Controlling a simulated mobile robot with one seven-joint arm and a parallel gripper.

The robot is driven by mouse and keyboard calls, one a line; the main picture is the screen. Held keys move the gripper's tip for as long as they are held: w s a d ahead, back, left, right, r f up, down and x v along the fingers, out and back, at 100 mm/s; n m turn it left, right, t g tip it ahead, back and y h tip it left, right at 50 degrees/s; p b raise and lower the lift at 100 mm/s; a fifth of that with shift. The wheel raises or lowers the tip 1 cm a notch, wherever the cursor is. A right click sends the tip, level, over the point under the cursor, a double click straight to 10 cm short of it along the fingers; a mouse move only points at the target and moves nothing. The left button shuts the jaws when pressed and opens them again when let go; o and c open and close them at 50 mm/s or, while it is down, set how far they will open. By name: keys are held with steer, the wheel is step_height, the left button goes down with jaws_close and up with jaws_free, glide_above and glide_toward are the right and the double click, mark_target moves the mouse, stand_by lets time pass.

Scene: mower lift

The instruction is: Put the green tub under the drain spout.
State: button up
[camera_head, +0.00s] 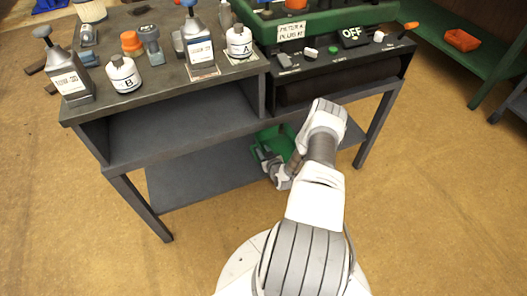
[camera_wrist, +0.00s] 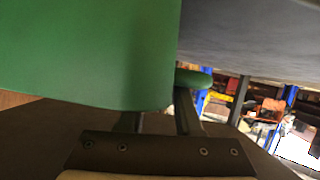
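The green tub (camera_head: 269,143) is low under the bench, at the right end of the lower shelf, partly hidden by my arm. In the wrist view its green wall (camera_wrist: 90,50) fills the upper left, very close. My gripper (camera_head: 275,168) is at the tub's near side. In the wrist view my gripper's fingers (camera_wrist: 157,118) reach up against the tub; the wall hides the left fingertip. A rounded green piece (camera_wrist: 197,78) shows at the right fingertip. Whether the fingers are closed on the tub is unclear. I cannot make out the drain spout.
The grey bench (camera_head: 190,125) has an open middle shelf and a lower shelf (camera_head: 205,182).

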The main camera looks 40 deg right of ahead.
steer(key=p+v, duration=0.4)
steer(key=v, duration=0.8)
steer(key=shift+p, duration=0.3)
